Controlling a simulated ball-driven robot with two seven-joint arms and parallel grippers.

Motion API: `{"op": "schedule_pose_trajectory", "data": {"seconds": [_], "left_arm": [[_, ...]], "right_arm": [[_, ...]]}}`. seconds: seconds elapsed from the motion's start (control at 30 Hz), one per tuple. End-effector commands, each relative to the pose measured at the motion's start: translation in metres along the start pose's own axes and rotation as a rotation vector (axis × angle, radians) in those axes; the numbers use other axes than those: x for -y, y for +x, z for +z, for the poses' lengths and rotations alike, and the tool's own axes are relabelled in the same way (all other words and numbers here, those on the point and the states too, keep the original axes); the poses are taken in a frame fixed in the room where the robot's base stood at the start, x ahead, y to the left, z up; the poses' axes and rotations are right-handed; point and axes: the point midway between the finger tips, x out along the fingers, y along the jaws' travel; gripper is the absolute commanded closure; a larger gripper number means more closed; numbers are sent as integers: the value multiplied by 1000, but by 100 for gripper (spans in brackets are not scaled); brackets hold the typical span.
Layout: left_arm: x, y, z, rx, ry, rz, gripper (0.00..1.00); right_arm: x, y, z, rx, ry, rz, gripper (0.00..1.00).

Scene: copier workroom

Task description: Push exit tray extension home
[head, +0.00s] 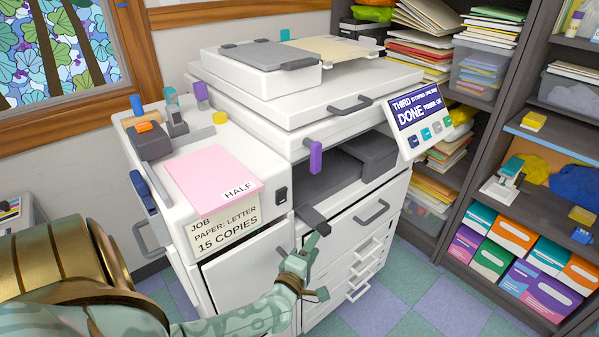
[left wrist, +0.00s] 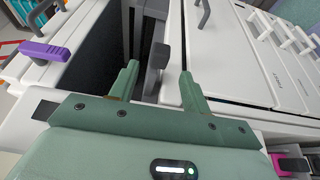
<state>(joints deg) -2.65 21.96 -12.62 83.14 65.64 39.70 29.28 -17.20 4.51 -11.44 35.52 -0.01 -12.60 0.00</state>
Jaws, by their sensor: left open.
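The white copier (head: 300,110) stands in the middle of the head view. Its dark grey exit tray extension (head: 313,218) sticks out from the front, below the output opening (head: 335,180). In the left wrist view the dark extension's end (left wrist: 158,62) shows ahead, between the lines of the two green fingers. My left gripper (head: 312,244) is open and empty, just in front of and below the extension's end; it also shows in the left wrist view (left wrist: 160,85). I cannot tell whether a finger touches the extension. My right gripper is not in view.
A purple lever (head: 316,158) hangs above the extension. Drawer handles (head: 371,212) stick out at the right. The display (head: 418,115) reads DONE. Shelves (head: 500,140) stand at right; the floor between is clear.

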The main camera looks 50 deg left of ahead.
Motion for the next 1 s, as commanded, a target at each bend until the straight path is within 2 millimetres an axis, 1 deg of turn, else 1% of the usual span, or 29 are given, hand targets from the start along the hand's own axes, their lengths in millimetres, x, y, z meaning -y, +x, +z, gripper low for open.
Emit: {"op": "schedule_pose_trajectory", "data": {"seconds": [0.03,0.1,0.2,0.3,0.43,0.67,0.7,0.77,0.87,0.97,1.0], "left_arm": [[-2,-14,0,0,0,-1,52],[-2,-31,0,0,0,-2,52],[-1,-50,0,0,1,-2,52],[0,-62,0,0,0,-2,52],[0,-69,0,-1,0,0,52],[1,-70,0,-1,0,-1,52],[1,-69,0,-1,0,0,51],[3,-67,1,-1,-1,3,51],[12,-56,7,-3,-15,19,51],[25,-36,25,-10,-59,48,51],[29,-27,36,-12,-85,65,51]], "right_arm": [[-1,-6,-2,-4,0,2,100],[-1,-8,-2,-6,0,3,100],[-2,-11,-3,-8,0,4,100],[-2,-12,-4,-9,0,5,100],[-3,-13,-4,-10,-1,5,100],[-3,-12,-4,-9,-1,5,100],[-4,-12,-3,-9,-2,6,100],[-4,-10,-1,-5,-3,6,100],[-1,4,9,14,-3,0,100],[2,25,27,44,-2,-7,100],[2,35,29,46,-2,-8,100]]}}
